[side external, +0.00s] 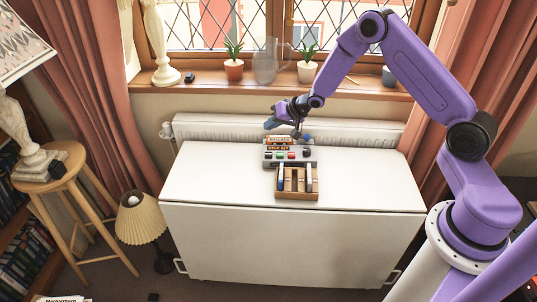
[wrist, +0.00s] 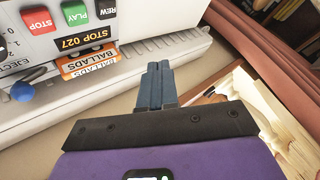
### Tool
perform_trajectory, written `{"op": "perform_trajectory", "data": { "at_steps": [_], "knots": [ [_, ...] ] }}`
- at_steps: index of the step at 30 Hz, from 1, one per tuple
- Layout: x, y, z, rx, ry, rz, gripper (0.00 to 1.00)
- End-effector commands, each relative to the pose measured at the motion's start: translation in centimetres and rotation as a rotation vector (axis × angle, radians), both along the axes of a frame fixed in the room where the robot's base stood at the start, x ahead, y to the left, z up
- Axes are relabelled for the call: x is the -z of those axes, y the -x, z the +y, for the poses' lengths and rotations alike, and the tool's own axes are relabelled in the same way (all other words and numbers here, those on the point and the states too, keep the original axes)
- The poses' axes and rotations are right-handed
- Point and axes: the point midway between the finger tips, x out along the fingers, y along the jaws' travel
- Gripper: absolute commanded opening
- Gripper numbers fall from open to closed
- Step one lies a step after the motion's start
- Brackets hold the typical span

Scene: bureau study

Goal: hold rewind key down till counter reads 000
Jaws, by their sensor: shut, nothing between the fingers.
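The tape player (side external: 290,152) stands on the white table below my gripper. In the wrist view its panel (wrist: 45,50) fills the top left. A red STOP key (wrist: 37,20), a green PLAY key (wrist: 75,12) and a dark REW key (wrist: 112,4), cut by the top edge, show there. Its display (wrist: 80,43) reads STOP 027. My gripper (side external: 271,124) is above and behind the player, near the radiator. In the wrist view its blue fingers (wrist: 157,68) are together and empty, to the right of the player and apart from the keys.
A wooden box (side external: 297,195) with cassettes stands in front of the player. A white radiator (side external: 215,128) runs behind the white table (side external: 215,195). Potted plants (side external: 234,68) and a glass jug (side external: 265,68) stand on the sill. The table's left and right sides are clear.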

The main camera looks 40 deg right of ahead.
Motion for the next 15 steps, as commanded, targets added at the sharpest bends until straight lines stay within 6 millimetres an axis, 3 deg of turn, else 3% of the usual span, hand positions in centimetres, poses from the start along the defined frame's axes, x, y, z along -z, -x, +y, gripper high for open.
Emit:
{"op": "perform_trajectory", "data": {
  "at_steps": [5,15],
  "knots": [
    [0.9,0.0,0.0,-0.001,0.0,0.003,0.0],
    [5.0,0.1,0.0,-0.001,0.001,0.003,0.0]
  ]
}}
